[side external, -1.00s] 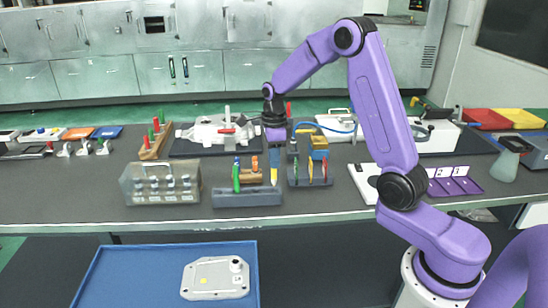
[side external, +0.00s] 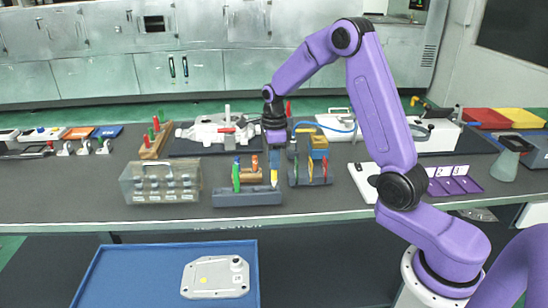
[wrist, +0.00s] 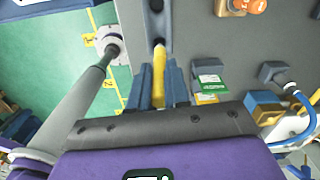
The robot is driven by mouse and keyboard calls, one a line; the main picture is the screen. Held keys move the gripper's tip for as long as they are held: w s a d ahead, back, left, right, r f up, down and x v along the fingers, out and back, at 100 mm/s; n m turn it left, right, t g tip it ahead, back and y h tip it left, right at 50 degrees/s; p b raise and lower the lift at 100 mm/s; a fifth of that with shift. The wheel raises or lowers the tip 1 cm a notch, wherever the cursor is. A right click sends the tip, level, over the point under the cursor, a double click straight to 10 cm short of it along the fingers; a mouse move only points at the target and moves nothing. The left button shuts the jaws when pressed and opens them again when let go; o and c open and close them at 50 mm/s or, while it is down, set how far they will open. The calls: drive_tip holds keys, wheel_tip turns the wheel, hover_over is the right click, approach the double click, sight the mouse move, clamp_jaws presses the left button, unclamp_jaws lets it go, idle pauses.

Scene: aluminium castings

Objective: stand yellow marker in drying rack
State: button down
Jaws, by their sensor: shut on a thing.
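My gripper (side external: 274,160) is shut on the yellow marker (side external: 274,177), which points down between the blue fingers. In the wrist view the yellow marker (wrist: 159,68) shows between the fingertips (wrist: 160,88). The marker is over the right end of a grey-blue rack (side external: 247,199), which I take as the drying rack. A green marker (side external: 236,178) stands upright at its left part. The wrist view shows dark holes in the rack (wrist: 155,22), one of them close by the marker. I cannot tell whether the marker's lower end is inside a hole.
A second rack (side external: 311,182) with several coloured tools stands just right of my gripper. A wooden block (side external: 250,176) with orange parts is behind the grey-blue rack. A clear case (side external: 160,184) stands to the left. A casting (side external: 218,131) lies behind.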

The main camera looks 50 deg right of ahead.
sight(274, 182)
drive_tip(key=shift+f, duration=2.15)
drive_tip(key=c, duration=1)
unclamp_jaws()
wheel_tip(274, 182, up, 17)
drive_tip(key=shift+r, duration=0.2)
